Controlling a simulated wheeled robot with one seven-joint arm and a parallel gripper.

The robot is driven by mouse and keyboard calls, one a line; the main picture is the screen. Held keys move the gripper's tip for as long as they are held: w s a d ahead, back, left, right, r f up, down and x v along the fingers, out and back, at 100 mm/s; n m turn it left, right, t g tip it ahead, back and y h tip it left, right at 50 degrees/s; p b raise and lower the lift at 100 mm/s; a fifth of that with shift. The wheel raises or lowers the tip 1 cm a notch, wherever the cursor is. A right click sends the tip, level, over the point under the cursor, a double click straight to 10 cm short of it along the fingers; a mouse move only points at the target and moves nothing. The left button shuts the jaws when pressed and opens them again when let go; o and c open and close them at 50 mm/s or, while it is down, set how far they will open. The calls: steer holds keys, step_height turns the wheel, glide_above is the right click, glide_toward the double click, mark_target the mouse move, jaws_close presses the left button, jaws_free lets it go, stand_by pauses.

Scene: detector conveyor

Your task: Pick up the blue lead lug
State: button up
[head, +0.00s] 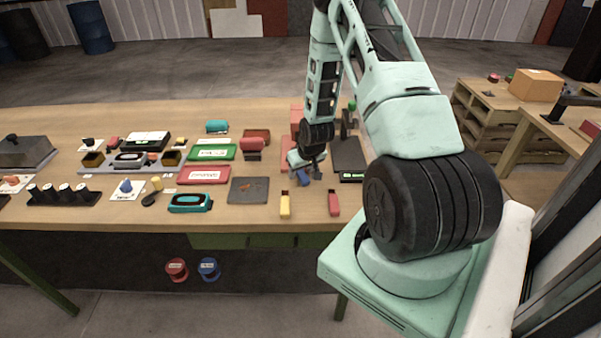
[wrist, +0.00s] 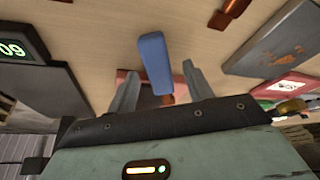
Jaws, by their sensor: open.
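The blue lead lug (head: 303,179) lies on the wooden table, just below my gripper (head: 305,170) in the head view. In the wrist view the blue lug (wrist: 154,60) is a long block that shows between the two grey fingers of my gripper (wrist: 159,71). Its far end reaches past the fingertips. The fingers are apart, with a gap on both sides of the lug. I cannot tell how far above the lug the fingertips are.
A yellow lug (head: 285,206) and a red lug (head: 333,204) stand at the table's front edge. A dark plate (head: 249,190) lies to the left. A dark scale with a green display (head: 352,177) is close on the right. Bare wood surrounds the blue lug's front.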

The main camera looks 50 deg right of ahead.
mark_target(301, 172)
jaws_close()
steer(key=shift+r, duration=0.1)
step_height(301, 172, up, 10)
steer(key=b, duration=0.2)
stand_by(0.5)
